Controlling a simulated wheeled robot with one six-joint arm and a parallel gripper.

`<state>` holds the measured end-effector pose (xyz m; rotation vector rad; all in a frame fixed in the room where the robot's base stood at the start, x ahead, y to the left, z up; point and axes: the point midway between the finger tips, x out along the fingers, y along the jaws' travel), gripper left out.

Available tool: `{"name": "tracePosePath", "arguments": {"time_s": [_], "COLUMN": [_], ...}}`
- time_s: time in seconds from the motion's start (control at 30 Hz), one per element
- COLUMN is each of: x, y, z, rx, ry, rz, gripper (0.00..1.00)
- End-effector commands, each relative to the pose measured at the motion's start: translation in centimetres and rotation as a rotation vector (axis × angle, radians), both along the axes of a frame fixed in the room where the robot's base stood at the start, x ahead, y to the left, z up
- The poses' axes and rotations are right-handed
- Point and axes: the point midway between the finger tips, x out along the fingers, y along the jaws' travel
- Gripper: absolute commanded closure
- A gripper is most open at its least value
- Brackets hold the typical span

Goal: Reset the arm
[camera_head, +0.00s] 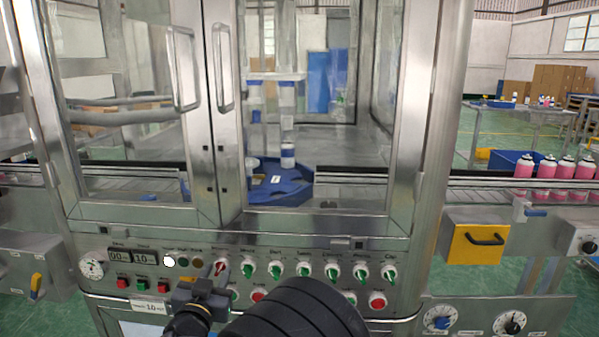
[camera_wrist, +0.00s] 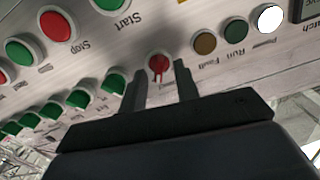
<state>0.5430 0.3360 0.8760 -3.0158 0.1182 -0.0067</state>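My gripper (camera_head: 207,280) is in front of the machine's control panel (camera_head: 130,243), just below the red selector knob (camera_head: 220,268). In the wrist view the two dark fingers of my gripper (camera_wrist: 161,70) stand apart, with the red selector knob (camera_wrist: 159,67) showing between their tips. A gap shows on each side of the knob, and nothing is held. I cannot tell how far the tips are from the panel face. My dark arm covers the lower middle of the panel.
A row of green selector knobs (camera_head: 304,270) runs right of the red one. A red button (camera_head: 377,300) sits below them. A white lamp (camera_head: 168,260) is lit. Glass doors with handles (camera_head: 223,68) stand above. Pink cans (camera_head: 545,168) line the conveyor at right.

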Motion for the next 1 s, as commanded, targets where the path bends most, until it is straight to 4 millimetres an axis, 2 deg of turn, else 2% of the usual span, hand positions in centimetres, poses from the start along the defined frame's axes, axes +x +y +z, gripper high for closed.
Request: {"name": "tracePosePath", "arguments": {"time_s": [0.67, 0.7, 1.0], "x": [0.0, -0.2, -6.5], "y": [0.3, 0.4, 0.9], "z": [0.1, 0.1, 0.0], "rx": [-0.628, -0.657, -0.648], "ry": [0.049, 0.051, 0.049], "rz": [0.000, 0.002, 0.006], "gripper": [0.70, 0.70, 0.70]}}
